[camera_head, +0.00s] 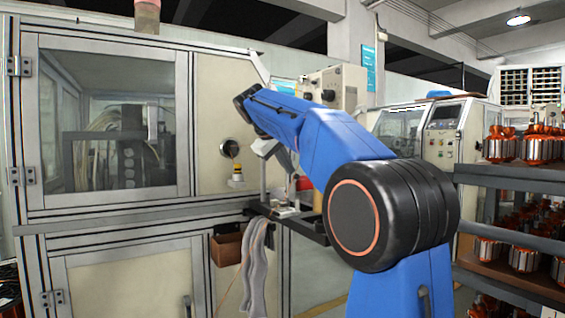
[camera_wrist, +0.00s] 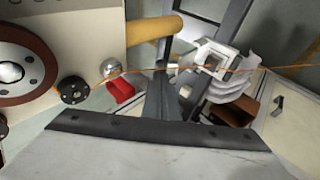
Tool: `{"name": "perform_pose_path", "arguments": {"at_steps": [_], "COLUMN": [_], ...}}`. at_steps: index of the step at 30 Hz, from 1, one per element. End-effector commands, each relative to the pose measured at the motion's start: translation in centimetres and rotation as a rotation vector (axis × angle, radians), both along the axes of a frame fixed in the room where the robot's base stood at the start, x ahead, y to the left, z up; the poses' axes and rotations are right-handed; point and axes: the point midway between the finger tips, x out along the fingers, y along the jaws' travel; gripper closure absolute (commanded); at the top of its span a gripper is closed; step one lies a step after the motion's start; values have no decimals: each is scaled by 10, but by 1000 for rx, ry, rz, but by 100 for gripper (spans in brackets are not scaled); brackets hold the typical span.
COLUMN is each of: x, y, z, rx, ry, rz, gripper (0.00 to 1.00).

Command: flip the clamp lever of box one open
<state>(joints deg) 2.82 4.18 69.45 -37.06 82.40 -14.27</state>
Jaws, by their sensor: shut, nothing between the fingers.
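I cannot pick out a clamp lever or a mark for box one for certain. In the wrist view my gripper (camera_wrist: 163,82) shows as dark fingers close together, shut and empty, above a broad grey plate. A pale clamp-like fixture (camera_wrist: 218,62) is beyond it to the right, with an orange wire across it. A red block (camera_wrist: 120,90) lies to the left of the fingers. In the head view my blue arm reaches left towards the machine, and its far end hides part of the work area. A small fixture (camera_head: 286,211) stands on a dark shelf there.
A beige cabinet machine (camera_head: 110,212) fills the left. A beige control box (camera_head: 340,88) stands behind my arm. A brown bin (camera_head: 227,249) and grey cloth (camera_head: 255,265) hang below the shelf. A rack (camera_head: 510,236) of copper-wound armatures is at the right.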

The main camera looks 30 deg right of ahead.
Motion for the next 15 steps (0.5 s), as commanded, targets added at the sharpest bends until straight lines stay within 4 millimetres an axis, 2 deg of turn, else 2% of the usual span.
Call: {"name": "perform_pose_path", "arguments": {"at_steps": [15], "x": [-1], "y": [-7], "z": [-1], "rx": [30], "ry": [2], "rz": [-4], "gripper": [100]}}
